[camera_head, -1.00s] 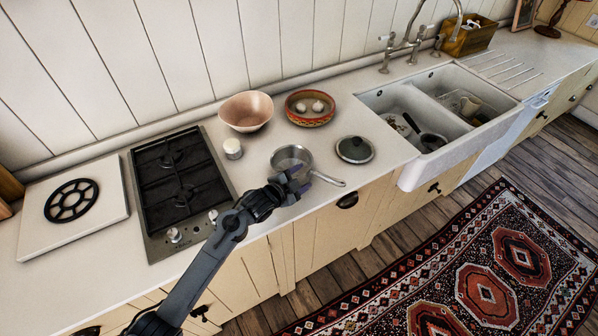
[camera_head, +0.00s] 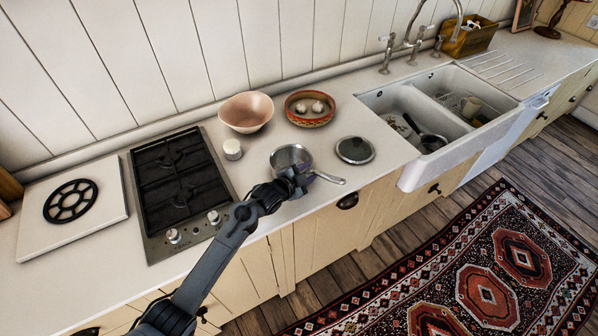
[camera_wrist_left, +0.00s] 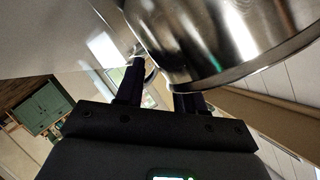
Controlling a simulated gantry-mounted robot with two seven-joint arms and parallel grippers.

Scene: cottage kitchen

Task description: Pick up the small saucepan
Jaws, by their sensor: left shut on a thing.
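The small saucepan (camera_head: 289,158) is a shiny metal pan on the white counter, with its handle (camera_head: 330,178) pointing right. I cannot tell whether its base still touches the counter. My left gripper (camera_head: 298,180) is at the pan's near side, where the handle meets the body, and is shut on it. In the left wrist view the pan's curved metal side (camera_wrist_left: 215,40) fills the upper right, right above the dark fingers (camera_wrist_left: 155,85). The exact contact of the fingers is partly hidden. My right gripper is not in view.
A dark round lid (camera_head: 355,150) lies right of the pan. A small white pot (camera_head: 233,149), a pink bowl (camera_head: 246,112) and a patterned bowl with garlic (camera_head: 310,120) stand behind. The gas hob (camera_head: 150,205) is left, the sink (camera_head: 415,170) right.

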